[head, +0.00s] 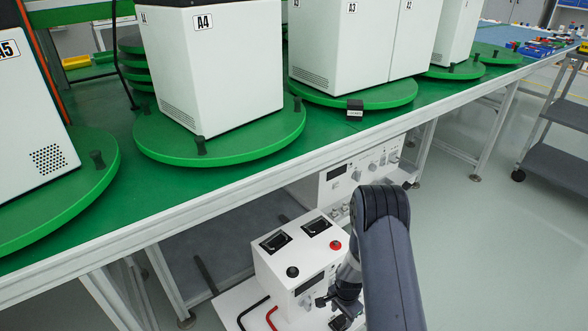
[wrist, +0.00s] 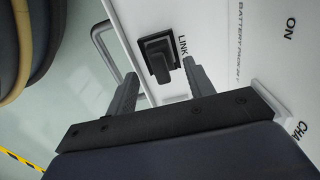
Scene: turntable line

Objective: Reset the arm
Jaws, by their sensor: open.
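In the wrist view, my gripper (wrist: 160,68) is open, with its two dark fingers apart. A black connector or switch (wrist: 158,55) beside the label LINK sits on a white panel (wrist: 215,45), just beyond and between the fingertips. I cannot tell whether the fingers touch it. In the head view, my gripper (head: 325,301) is low beside the front of a white box (head: 275,262) with a black knob and a red knob on top. My arm hides part of that area.
A green table (head: 120,105) carries green turntables (head: 225,148) with white cabinets (head: 235,70). A white instrument (head: 335,178) stands below the table edge, behind the box. Black and red handles (head: 271,317) are near the box. A grey cart (head: 555,110) stands right; the floor between is clear.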

